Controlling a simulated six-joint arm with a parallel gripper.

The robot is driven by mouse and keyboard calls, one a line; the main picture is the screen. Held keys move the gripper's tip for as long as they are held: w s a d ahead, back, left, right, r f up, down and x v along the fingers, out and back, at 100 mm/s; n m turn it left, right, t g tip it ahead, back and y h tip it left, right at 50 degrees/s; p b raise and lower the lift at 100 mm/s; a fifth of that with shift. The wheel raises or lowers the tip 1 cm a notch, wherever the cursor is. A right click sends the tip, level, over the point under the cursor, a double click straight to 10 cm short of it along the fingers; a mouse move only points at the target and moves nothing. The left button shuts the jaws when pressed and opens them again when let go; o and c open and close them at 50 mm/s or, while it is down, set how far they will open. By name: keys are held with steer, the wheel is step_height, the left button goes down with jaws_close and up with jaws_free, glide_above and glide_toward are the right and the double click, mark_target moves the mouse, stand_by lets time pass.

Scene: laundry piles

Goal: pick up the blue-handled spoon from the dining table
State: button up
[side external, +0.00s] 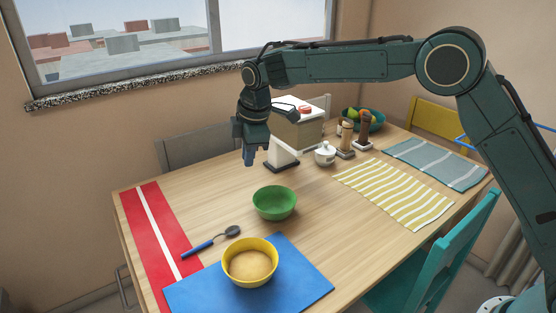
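The blue-handled spoon (211,242) lies on the dining table (180,203). Its dark bowl end points to the upper right, and its blue handle end is at or over the edge of the red runner. My gripper (249,160) hangs above the table, up and to the right of the spoon and well apart from it. The fingers point down and seem empty. I cannot tell from this view whether they are open or shut.
A yellow bowl (250,279) with tan contents stands on a blue mat (305,283), close to the spoon. A green bowl (275,212) stands to its right. A white-based device (283,153), a lidded white pot (325,154) and shakers stand behind. A striped cloth (394,192) lies at right.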

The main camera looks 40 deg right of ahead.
steer(key=w+a+f+n, duration=0.2)
steer(key=a+f, duration=0.1)
steer(key=f, duration=0.3)
steer(key=w+a+f+n, duration=0.2)
steer(key=a+f, duration=0.2)
steer(key=f, duration=0.3)
steer(key=shift+a+f+g, duration=0.2)
steer(key=shift+f+g, duration=0.1)
steer(key=shift+g, duration=0.1)
steer(key=shift+w, duration=0.1)
glide_above(219, 235)
steer(key=s, duration=0.1)
steer(key=shift+s+f, duration=0.1)
steer(key=shift+f, duration=4.1)
steer(key=shift+f, duration=0.1)
steer(key=shift+w+f, duration=0.25)
steer(key=shift+f, duration=1)
steer(key=shift+w+f, duration=0.2)
steer(key=shift+f, duration=1)
jaws_close()
steer(key=shift+r, duration=0.1)
